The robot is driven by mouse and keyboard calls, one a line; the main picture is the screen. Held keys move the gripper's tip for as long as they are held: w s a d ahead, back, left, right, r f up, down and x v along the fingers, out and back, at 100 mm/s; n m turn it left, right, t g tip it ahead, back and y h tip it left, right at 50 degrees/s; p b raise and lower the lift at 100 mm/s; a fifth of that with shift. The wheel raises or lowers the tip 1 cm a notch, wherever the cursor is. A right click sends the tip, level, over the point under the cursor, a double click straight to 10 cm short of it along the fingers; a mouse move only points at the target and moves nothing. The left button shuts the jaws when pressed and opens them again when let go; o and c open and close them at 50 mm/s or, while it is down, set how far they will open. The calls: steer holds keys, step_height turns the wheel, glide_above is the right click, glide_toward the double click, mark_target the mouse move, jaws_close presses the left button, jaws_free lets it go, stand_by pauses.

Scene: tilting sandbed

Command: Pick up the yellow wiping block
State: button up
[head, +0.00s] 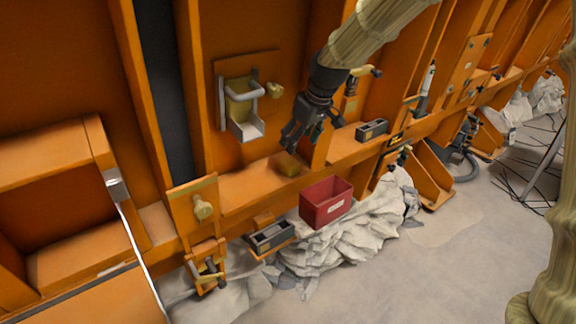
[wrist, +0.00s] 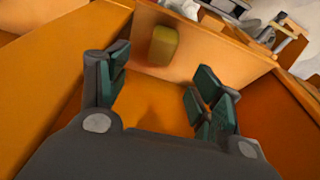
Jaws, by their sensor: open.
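The yellow wiping block (head: 287,164) lies on the orange ledge (head: 246,187), close to the orange back wall, in the head view. In the wrist view the block (wrist: 163,46) is a small dull-yellow rounded block, seen ahead of the fingers and between them. My gripper (head: 308,142) is above the block and slightly to its right in the head view. In the wrist view my gripper (wrist: 160,88) has its two dark green-padded fingers spread wide apart, with nothing between them. The fingers do not touch the block.
A red bin (head: 327,203) stands in front of the ledge, below the gripper. A yellow container in a metal holder (head: 241,103) hangs on the wall to the left. A dark grey box (head: 372,130) sits on the ledge to the right. An orange upright stands beside my gripper.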

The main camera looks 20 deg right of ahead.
mark_target(289, 161)
steer(key=x, duration=0.4)
steer(key=shift+w+a+f, duration=0.2)
steer(key=shift+w+f, duration=0.1)
steer(key=shift+p+x, duration=0.45)
steer(key=shift+x, duration=2.45)
steer(key=shift+s, duration=0.1)
steer(key=c, duration=0.9)
